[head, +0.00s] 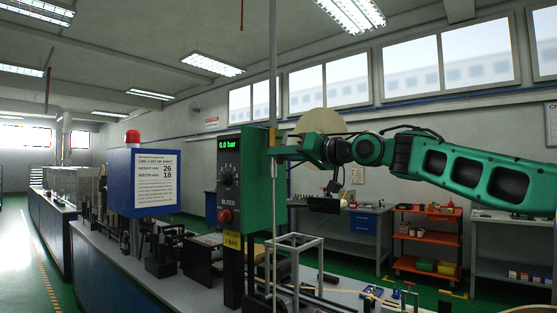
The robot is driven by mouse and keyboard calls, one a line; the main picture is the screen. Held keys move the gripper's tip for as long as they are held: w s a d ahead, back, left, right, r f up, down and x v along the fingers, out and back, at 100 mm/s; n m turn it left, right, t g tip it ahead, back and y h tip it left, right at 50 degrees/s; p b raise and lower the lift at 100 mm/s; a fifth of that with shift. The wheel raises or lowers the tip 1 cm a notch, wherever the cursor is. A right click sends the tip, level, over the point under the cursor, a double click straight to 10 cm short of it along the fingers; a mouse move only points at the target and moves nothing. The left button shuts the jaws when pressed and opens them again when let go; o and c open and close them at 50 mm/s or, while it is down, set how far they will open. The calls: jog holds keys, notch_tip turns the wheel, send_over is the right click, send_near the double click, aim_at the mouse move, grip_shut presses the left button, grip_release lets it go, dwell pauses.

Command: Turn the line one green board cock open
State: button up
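A tall green board (258,190) stands on the bench at the centre. Its dark front carries a display reading 0.0 bar, a dark round knob (228,180), the word BLEED and a red button (225,215). A yellow label (233,241) sits below. My green arm reaches in from the right. My gripper (279,153) is at the board's upper right edge, small and partly lost against the green. I cannot tell whether it touches anything or whether its fingers are apart. I cannot make out the line one cock clearly; it may be hidden at that edge.
A blue sign box (130,181) with a white job sheet and red lamp stands left of the board. A tan disc (324,121) shows behind my arm. A white frame (295,262) stands before the board. An orange shelf cart (427,240) is behind, right.

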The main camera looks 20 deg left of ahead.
jog(key=o, duration=0.4)
jog(key=shift+w+d+f, duration=0.25)
jog(key=shift+w+f, duration=0.1)
jog(key=shift+w, duration=0.2)
jog(key=shift+s+a+r, duration=0.1)
jog(key=shift+s+r, duration=0.1)
jog(key=shift+s, duration=0.05)
jog(key=shift+s+d, duration=0.25)
jog(key=shift+d, duration=0.1)
jog(key=v, duration=1)
jog(key=shift+w, duration=0.1)
jog(key=shift+c, duration=0.6)
